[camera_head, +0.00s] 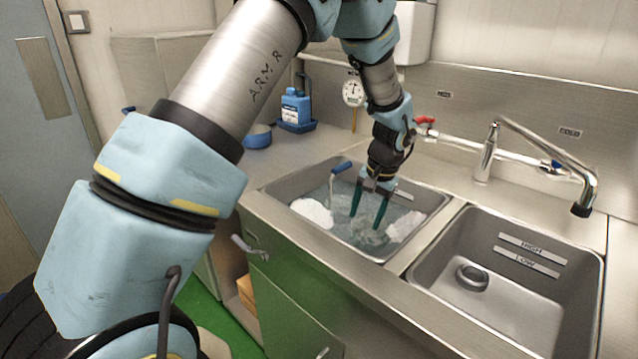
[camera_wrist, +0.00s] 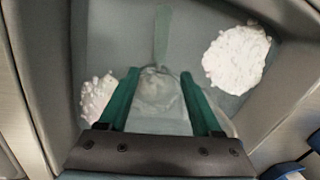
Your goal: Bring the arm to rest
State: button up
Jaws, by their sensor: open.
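My gripper (camera_head: 370,204) hangs down over the left sink basin (camera_head: 280,190), its two green fingers apart. In the wrist view my gripper (camera_wrist: 163,84) is open, with no object clearly held between the fingers. The basin holds water. A white lump (camera_head: 312,211) lies at its left and another white lump (camera_head: 405,226) at its right. Both lumps show in the wrist view, one at the upper right (camera_wrist: 236,58) and one at the left (camera_wrist: 97,98). Whether the fingertips touch the water I cannot tell.
A blue-handled tool (camera_head: 342,167) leans in the left basin. The right basin (camera_head: 520,290) looks empty apart from its drain. A tap (camera_head: 487,150) with a swung spout stands behind. A blue bottle (camera_head: 295,106), a dial gauge (camera_head: 353,92) and a red-handled valve (camera_head: 426,121) are near the wall.

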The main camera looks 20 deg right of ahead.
jog(key=a+r+n, duration=0.1)
jog(key=a+r, duration=0.1)
jog(key=a, duration=0.4)
jog(key=w+a+r+n, duration=0.1)
jog(key=a+r+n, duration=0.1)
jog(key=a, duration=0.5)
jog(key=w+a+r+n, duration=0.1)
jog(key=a+r, duration=0.2)
jog(key=a, duration=0.4)
jog(key=shift+w+a+r+g+h, duration=0.1)
jog(key=shift+a+g+h, duration=0.2)
jog(key=shift+h, duration=0.1)
jog(key=s+a+r+n, duration=0.1)
jog(key=s+a, duration=0.3)
jog(key=a, duration=0.4)
jog(key=s+a+r+n, duration=0.2)
jog(key=s+a+n, duration=0.1)
jog(key=a, duration=0.5)
jog(key=shift+s+n+h, duration=0.4)
jog(key=shift+s, duration=0.45)
